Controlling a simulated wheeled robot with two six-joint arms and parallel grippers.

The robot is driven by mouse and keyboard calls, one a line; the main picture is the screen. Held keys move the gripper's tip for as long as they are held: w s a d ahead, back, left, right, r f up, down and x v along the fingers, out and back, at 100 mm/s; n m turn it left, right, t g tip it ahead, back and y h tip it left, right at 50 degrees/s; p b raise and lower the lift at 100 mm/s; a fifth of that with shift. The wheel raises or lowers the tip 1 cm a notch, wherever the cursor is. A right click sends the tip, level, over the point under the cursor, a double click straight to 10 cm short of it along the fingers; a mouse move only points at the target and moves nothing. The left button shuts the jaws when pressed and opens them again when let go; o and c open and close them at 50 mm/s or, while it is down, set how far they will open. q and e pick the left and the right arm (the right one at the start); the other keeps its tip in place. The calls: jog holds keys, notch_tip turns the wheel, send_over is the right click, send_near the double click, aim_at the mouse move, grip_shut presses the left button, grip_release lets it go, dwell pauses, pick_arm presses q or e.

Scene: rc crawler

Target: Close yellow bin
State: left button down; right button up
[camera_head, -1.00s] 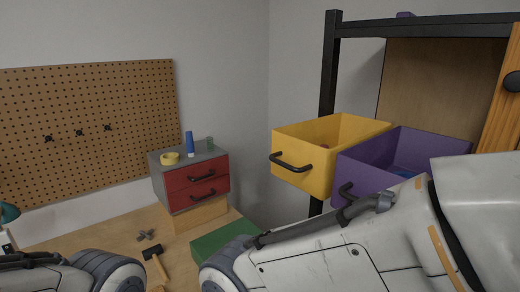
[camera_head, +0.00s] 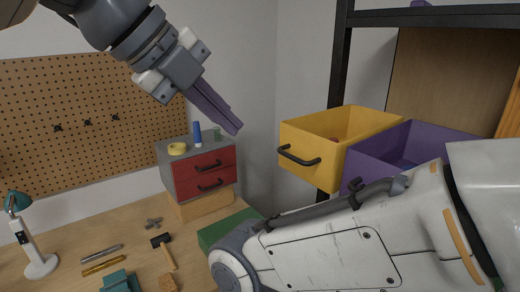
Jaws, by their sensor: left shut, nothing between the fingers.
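The yellow bin (camera_head: 310,155) sits on the shelf rack at the right, pulled out with its open top showing. A black handle (camera_head: 298,156) is on its front face. A small reddish thing shows inside it, too small to tell. My left gripper (camera_head: 236,128) is shut and empty, raised at upper centre, to the left of the bin and apart from it in the picture. My right arm crosses the lower right; its gripper is not in view.
A purple bin (camera_head: 372,172), also pulled out, stands right of the yellow one, partly hidden by my right arm. A black rack post (camera_head: 338,60) rises behind. A red drawer cabinet (camera_head: 190,180), hammer (camera_head: 164,250) and lamp (camera_head: 38,262) are on the workbench.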

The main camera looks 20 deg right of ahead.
pick_arm(q)
jog(key=p+x, duration=0.1)
jog(key=x, duration=0.3)
jog(key=d+r+p+x, duration=0.1)
jog(key=p+x, duration=0.1)
jog(key=x, duration=0.2)
jog(key=p+x, duration=0.1)
jog(key=x, duration=0.3)
jog(key=shift+w+d+p, duration=0.35)
jog(key=shift+d+p, duration=0.05)
jog(key=shift+d, duration=0.1)
jog(key=shift+w+d, duration=0.1)
